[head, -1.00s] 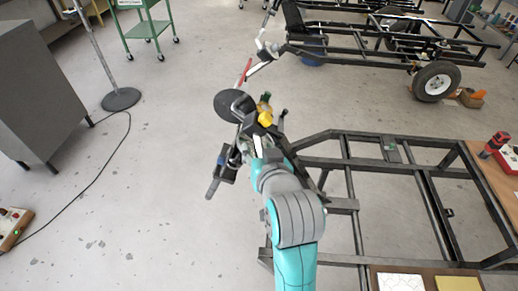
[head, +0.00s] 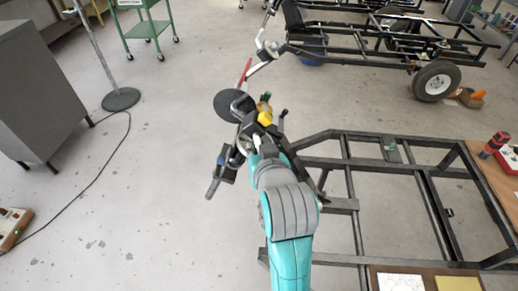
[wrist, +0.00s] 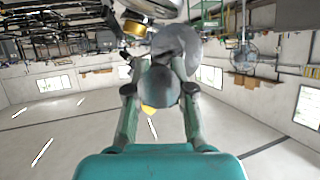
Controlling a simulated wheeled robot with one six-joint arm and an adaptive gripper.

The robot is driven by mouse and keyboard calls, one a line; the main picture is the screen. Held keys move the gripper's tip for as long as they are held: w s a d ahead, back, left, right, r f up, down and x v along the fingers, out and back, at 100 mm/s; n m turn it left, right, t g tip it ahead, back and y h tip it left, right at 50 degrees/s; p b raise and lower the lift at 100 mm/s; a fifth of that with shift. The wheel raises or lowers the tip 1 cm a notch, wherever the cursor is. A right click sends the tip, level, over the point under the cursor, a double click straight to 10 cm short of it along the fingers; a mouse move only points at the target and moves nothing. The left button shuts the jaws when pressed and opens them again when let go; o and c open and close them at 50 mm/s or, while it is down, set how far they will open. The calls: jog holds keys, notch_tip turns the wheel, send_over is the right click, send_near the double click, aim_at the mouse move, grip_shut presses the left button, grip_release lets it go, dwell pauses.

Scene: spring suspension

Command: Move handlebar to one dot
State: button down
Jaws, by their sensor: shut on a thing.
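The handlebar (head: 214,185) is a dark bar assembly at the front of the black frame, with one black grip pointing down and left. A round black disc (head: 230,104) and a yellow part (head: 265,117) sit near its middle. My gripper (head: 252,142) reaches the assembly from below in the head view, and my own arm hides part of the bar. In the wrist view my gripper (wrist: 159,88) has both fingers closed around a grey rounded piece of the handlebar (wrist: 163,86). I cannot make out any dots.
The black tube frame (head: 350,190) fills the right side, with a wooden bench (head: 482,175) beyond it. A grey cabinet (head: 38,88), a round stand base (head: 121,99) and a black cable (head: 105,160) are on the left. Open floor (head: 140,200) lies left of the handlebar.

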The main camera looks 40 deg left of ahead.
jog(key=shift+r, duration=0.45)
jog(key=c, duration=1)
grip_release()
jog(key=shift+f, duration=0.1)
jog(key=shift+v, duration=3.75)
jog(key=shift+s, duration=0.1)
